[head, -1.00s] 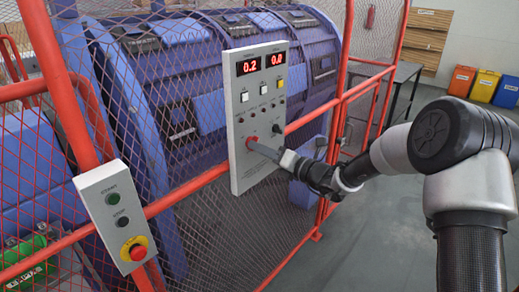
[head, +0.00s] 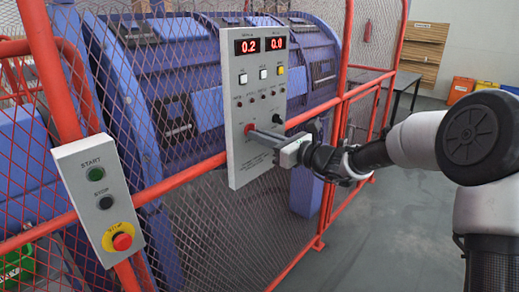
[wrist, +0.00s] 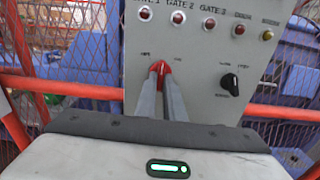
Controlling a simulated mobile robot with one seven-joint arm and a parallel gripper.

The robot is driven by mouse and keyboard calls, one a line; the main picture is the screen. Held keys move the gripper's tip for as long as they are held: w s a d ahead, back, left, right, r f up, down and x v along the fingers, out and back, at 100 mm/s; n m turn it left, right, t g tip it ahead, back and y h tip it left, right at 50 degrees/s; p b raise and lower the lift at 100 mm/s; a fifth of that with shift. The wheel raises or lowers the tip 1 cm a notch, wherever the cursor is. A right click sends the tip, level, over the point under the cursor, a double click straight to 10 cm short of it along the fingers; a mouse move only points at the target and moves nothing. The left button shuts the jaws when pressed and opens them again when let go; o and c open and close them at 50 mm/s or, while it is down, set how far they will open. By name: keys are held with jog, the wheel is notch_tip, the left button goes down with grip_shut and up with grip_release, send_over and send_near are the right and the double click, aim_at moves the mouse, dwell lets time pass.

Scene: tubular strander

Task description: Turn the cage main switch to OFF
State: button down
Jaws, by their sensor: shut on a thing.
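The cage main switch is a red rotary knob (head: 249,127) low on the left of the grey control panel (head: 243,165). In the wrist view, its red handle (wrist: 160,67) shows between my two finger ends and points roughly upward. My gripper (head: 256,133) reaches the panel from the right, and its fingers (wrist: 160,92) are closed on the red knob. The small labels above the knob are too blurred to read, and the fingers hide its lower part.
A black selector knob (wrist: 229,84) sits right of the red one, below a row of gate lamps (wrist: 208,23). A start/stop box (head: 97,200) with a red emergency button (head: 122,241) hangs at left. Red-framed mesh (head: 205,170) fences the blue machine. Floor at right is clear.

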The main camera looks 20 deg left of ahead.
jog(key=n+b, duration=0.4)
jog(key=b, duration=0.2)
jog(key=n+b, duration=0.5)
jog(key=b, duration=0.1)
jog(key=shift+w+d, duration=0.1)
jog(key=shift+w, duration=0.1)
jog(key=shift+b, duration=0.35)
jog(key=c, duration=1.9)
grip_release()
jog(key=shift+o, duration=0.2)
jog(key=shift+d+r, duration=0.1)
jog(key=p+v, duration=0.2)
jog(key=v, duration=1.5)
jog(key=shift+s+d, duration=0.1)
jog(key=shift+s, duration=0.05)
